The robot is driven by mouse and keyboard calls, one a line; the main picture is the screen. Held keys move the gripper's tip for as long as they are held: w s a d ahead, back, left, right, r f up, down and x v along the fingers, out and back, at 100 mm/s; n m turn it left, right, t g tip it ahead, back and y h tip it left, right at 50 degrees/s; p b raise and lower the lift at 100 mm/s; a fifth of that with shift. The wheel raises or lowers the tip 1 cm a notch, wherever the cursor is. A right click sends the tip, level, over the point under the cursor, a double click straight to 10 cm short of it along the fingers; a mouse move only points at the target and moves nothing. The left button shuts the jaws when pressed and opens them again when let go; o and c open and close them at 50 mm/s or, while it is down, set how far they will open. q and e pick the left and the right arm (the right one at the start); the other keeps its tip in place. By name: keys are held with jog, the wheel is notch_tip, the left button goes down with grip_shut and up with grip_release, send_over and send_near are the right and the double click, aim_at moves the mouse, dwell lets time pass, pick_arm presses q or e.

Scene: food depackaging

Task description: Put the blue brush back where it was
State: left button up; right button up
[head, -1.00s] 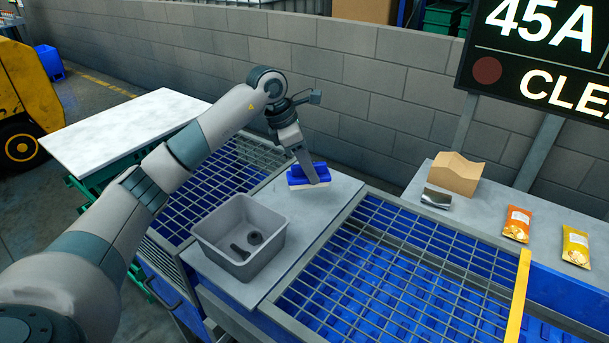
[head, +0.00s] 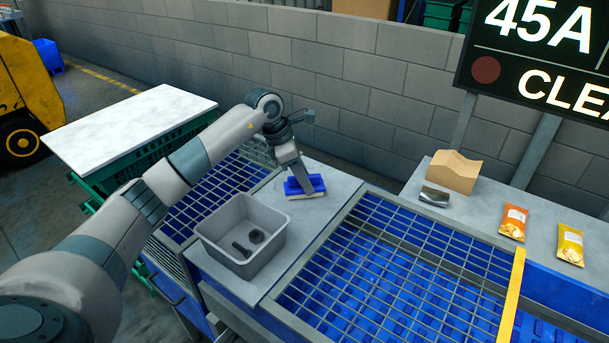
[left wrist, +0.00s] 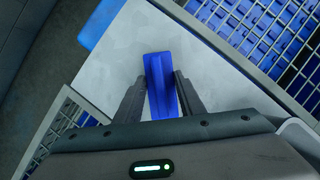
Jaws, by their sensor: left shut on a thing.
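The blue brush (head: 316,182) has a blue back and pale bristles facing down. It is at the far part of the grey metal plate (head: 338,187) between the two blue grid-covered bins. My left gripper (head: 304,188) is shut on the brush from above. In the left wrist view the brush (left wrist: 160,80) is between the two dark fingers of my left gripper (left wrist: 162,100). The brush is on or just above the plate; I cannot tell which. My right gripper is not in view.
A grey tub (head: 215,243) with dark parts inside stands on the near part of the plate. Grid-covered bins lie on both sides. At right, a shelf holds a cardboard box (head: 455,172), a silver packet (head: 434,197), an orange pack (head: 513,222) and a yellow pack (head: 570,245).

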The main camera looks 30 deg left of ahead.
pick_arm(q)
jog(key=shift+f, duration=0.1)
jog(key=shift+f, duration=0.15)
jog(key=o, duration=1.1)
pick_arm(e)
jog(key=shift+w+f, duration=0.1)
pick_arm(q)
jog(key=shift+r, duration=0.25)
jog(key=shift+s+a+r+b, duration=0.1)
jog(key=shift+a+r+b, duration=0.15)
jog(key=shift+r, duration=0.25)
jog(key=b+v, duration=0.1)
jog(key=v, duration=0.4)
jog(key=shift+r+b, duration=0.2)
jog(key=shift+b, duration=0.2)
jog(key=b+v, duration=0.1)
jog(key=v, duration=0.3)
jog(key=shift+s+a+r, duration=0.1)
jog(key=shift+s+r, duration=0.05)
jog(key=shift+r, duration=0.15)
jog(key=shift+s+r, duration=0.1)
jog(key=shift+r, duration=0.3)
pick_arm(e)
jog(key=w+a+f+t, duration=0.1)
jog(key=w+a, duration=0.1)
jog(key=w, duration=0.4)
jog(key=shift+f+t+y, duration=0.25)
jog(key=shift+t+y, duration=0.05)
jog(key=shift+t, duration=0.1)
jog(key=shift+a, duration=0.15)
